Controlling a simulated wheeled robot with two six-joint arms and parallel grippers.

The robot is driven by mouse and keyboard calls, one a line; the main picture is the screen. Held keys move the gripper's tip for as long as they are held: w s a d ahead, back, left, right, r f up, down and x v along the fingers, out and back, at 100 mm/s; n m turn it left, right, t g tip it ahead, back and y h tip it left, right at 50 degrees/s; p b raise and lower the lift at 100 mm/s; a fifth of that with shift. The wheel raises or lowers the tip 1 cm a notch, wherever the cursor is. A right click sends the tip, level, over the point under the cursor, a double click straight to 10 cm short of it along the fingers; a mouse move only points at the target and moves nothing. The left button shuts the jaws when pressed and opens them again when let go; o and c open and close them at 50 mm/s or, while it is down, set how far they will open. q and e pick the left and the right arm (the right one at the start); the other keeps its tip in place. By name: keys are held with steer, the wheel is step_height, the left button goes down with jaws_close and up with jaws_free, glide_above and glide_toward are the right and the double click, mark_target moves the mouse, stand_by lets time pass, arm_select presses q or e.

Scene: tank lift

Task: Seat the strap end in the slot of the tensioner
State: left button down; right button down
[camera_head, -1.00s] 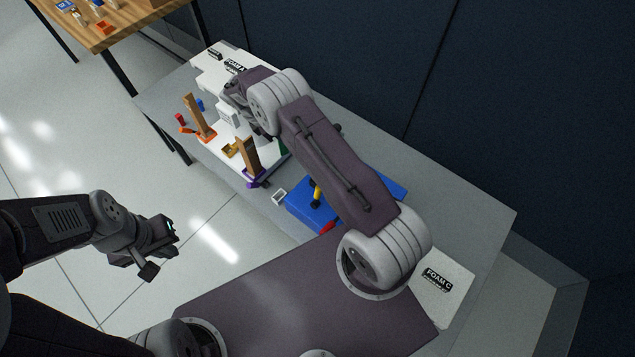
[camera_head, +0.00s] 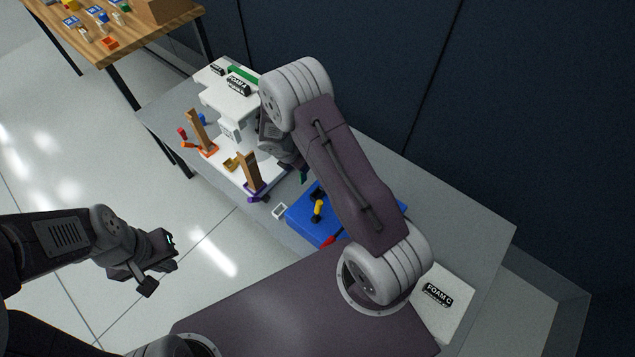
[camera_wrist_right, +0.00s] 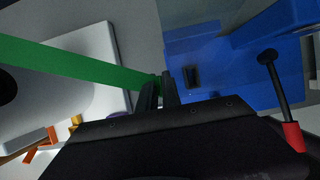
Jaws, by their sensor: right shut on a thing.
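The blue tensioner (camera_head: 303,222) sits on the grey table, with a yellow part and a red-tipped lever. In the right wrist view the tensioner (camera_wrist_right: 235,75) shows a small dark slot-like opening (camera_wrist_right: 192,77) just right of my fingertips. My right gripper (camera_wrist_right: 158,88) is shut on the end of the green strap (camera_wrist_right: 85,65), which runs off to the left. The strap end is beside the opening, apart from it. In the head view the strap (camera_head: 242,74) also shows over the white block, and my right arm hides part of it. My left gripper (camera_head: 163,264) is open and empty, off the table.
The white block marked FOAM A (camera_head: 228,92) stands at the table's far end, by brown posts (camera_head: 252,172) with orange and purple bases. A small white frame (camera_head: 280,211) lies left of the tensioner. A FOAM C sheet (camera_head: 440,297) lies at the near end. A lever (camera_wrist_right: 280,85) rises beside the tensioner.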

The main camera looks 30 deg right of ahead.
steer(key=s, duration=0.1)
steer(key=s+d+b, duration=0.1)
steer(key=s, duration=0.1)
steer(key=s+d+b, duration=0.1)
steer(key=shift+s+f, duration=0.15)
steer(key=shift+s, duration=0.15)
steer(key=f+b, duration=0.1)
steer(key=s+f, duration=0.1)
steer(key=f, duration=0.1)
steer(key=shift+d+f+b, duration=0.15)
steer(key=shift+b, duration=0.2)
steer(key=shift+f, duration=0.15)
steer(key=c, duration=1.5)
jaws_free()
steer(key=shift+c, duration=0.2)
